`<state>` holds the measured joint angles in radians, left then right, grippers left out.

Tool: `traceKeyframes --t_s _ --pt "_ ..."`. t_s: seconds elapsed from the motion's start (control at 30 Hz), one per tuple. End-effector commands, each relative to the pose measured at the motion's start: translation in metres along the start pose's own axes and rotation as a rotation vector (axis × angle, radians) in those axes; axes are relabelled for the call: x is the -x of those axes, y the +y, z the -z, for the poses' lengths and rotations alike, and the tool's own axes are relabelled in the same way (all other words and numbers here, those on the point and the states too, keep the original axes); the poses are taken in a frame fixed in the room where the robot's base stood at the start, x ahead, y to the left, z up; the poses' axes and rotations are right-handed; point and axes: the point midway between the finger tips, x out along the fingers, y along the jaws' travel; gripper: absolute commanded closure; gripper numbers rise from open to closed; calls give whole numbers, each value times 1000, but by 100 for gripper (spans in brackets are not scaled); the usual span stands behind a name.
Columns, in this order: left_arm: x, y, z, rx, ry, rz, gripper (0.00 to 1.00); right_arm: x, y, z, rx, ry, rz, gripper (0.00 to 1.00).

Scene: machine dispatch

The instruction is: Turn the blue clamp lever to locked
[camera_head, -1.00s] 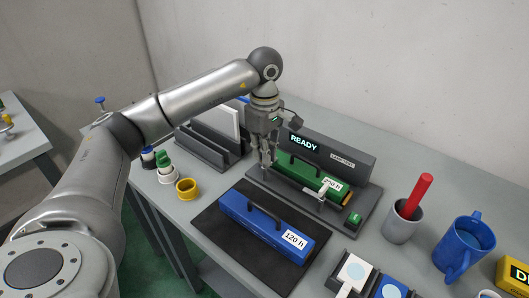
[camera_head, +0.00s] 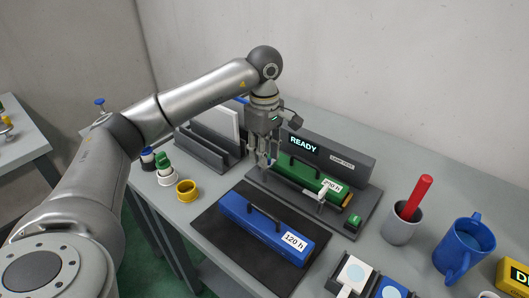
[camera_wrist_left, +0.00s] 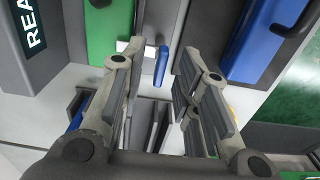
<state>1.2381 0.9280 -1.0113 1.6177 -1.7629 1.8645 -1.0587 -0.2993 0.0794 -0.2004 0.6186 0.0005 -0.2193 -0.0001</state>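The blue clamp lever (camera_wrist_left: 161,65) shows in the left wrist view as a short blue bar on a pale mount at the end of the green block (camera_wrist_left: 104,30). In the head view only a small blue bit of the lever (camera_head: 269,160) shows beside the fingers. My left gripper (camera_head: 263,160) points down at the left end of the green block (camera_head: 300,170). In the wrist view its fingers (camera_wrist_left: 153,68) are open, one on each side of the lever, with gaps visible. My right gripper is in neither view.
The fixture carries a panel reading READY (camera_head: 335,158). A blue block marked 120 h (camera_head: 255,222) lies on a black mat (camera_head: 215,228) in front. A grey rack (camera_head: 205,150) and yellow ring (camera_head: 187,191) stand left; a grey cup (camera_head: 400,225) and blue mug (camera_head: 465,248) stand right.

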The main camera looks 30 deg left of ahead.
Motion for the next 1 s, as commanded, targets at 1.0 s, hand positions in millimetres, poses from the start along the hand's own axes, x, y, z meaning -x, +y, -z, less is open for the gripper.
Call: traceKeyframes --t_s 1.0 --pt "115 0 0 0 -1 -2 71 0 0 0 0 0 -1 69"
